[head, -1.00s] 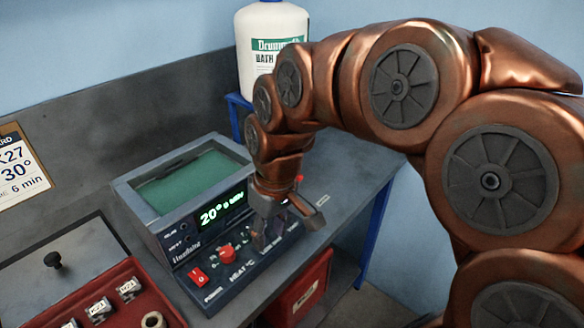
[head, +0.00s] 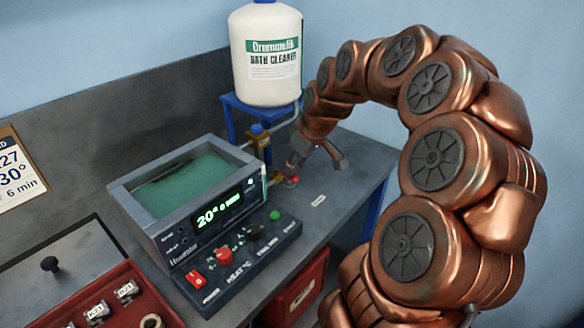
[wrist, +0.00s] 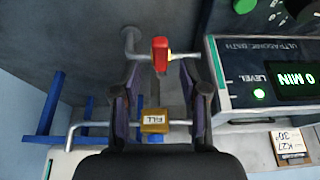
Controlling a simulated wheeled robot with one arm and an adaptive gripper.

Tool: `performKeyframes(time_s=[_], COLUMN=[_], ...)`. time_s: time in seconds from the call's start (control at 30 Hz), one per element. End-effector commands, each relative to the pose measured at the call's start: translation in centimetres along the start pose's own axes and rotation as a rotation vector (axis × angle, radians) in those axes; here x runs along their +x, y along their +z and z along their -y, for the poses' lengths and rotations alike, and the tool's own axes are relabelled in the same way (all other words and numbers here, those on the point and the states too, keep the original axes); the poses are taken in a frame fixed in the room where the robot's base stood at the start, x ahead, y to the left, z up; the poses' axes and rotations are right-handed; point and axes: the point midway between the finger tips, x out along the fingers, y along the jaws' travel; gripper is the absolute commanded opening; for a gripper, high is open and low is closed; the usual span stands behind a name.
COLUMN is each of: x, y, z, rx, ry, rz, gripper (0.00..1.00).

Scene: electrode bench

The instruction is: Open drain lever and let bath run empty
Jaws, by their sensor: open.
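The bath (head: 130,190) stands on the bench with green liquid (head: 190,183) inside; its display is lit. A red lever (head: 292,180), apparently the drain lever, sits low at the bath's right side. In the wrist view the red lever (wrist: 160,52) stands on a metal pipe, just beyond and between my fingertips. My gripper (head: 319,158) is open and empty above and behind the lever; its two fingers also show in the wrist view (wrist: 159,80). I see no finger touching the lever. A brass block marked FILL (wrist: 153,121) sits on a pipe nearer the wrist camera.
A white bath cleaner bottle (head: 265,85) stands on a blue stand (head: 229,120) behind the bath. The control panel (head: 210,296) with knobs lies in front. A red tray (head: 165,308) holds small parts. A red bin (head: 300,292) is below the bench. Bench right of the lever is mostly clear.

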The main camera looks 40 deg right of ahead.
Motion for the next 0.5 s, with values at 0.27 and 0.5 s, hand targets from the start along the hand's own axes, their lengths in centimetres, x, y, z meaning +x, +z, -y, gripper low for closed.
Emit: performKeyframes(time_s=[0.27,0.5], x=[2.5,2.8], y=[0.0,0.0], z=[0.1,0.0], rx=[0.000,0.000], ry=[0.000,0.002], rz=[0.001,-0.002], gripper=[0.44,0.44])
